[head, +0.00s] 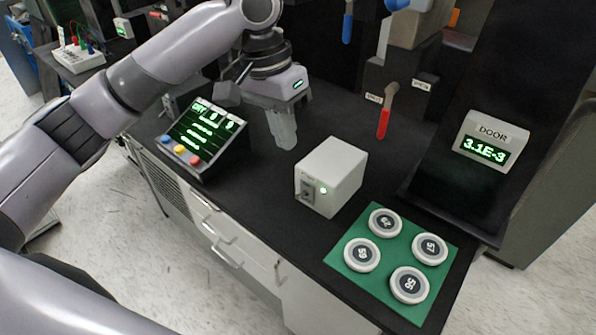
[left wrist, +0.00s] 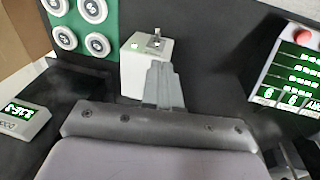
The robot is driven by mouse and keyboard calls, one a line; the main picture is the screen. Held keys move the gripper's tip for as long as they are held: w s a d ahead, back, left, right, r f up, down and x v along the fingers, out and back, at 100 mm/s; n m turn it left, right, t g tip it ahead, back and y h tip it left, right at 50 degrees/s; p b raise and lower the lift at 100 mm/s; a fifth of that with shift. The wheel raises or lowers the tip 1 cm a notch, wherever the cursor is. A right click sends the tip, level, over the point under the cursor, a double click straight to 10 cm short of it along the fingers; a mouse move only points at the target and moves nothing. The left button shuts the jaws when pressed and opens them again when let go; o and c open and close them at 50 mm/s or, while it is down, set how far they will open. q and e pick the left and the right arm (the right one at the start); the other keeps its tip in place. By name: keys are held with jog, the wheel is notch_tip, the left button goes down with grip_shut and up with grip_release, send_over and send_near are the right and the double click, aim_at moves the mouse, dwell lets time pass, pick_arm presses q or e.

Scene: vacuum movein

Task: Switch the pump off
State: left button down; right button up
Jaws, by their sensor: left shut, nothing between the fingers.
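A white box (head: 331,176) stands on the black counter, with a small toggle switch (head: 307,191) and a lit green lamp (head: 323,190) on its front face. I take it for the pump's switch box; its label is too small to read. My left gripper (head: 286,142) is shut and empty, pointing down over the counter, behind and to the left of the box and apart from it. In the left wrist view the shut fingers (left wrist: 160,70) overlap part of the white box (left wrist: 146,68), and its switch (left wrist: 157,38) shows beyond them. My right gripper is not in view.
A console (head: 203,138) with a green display and coloured buttons stands left of the box. A green mat (head: 392,256) with several numbered white discs lies to the right. A DOOR readout (head: 490,142) shows 3.1E-3.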

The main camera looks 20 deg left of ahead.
aim_at(301, 196)
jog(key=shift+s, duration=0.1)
pick_arm(q)
jog(key=f, duration=0.3)
jog(key=d+f, duration=0.1)
jog(key=f, duration=0.6)
jog(key=shift+w+d, duration=0.1)
jog(key=shift+d, duration=0.25)
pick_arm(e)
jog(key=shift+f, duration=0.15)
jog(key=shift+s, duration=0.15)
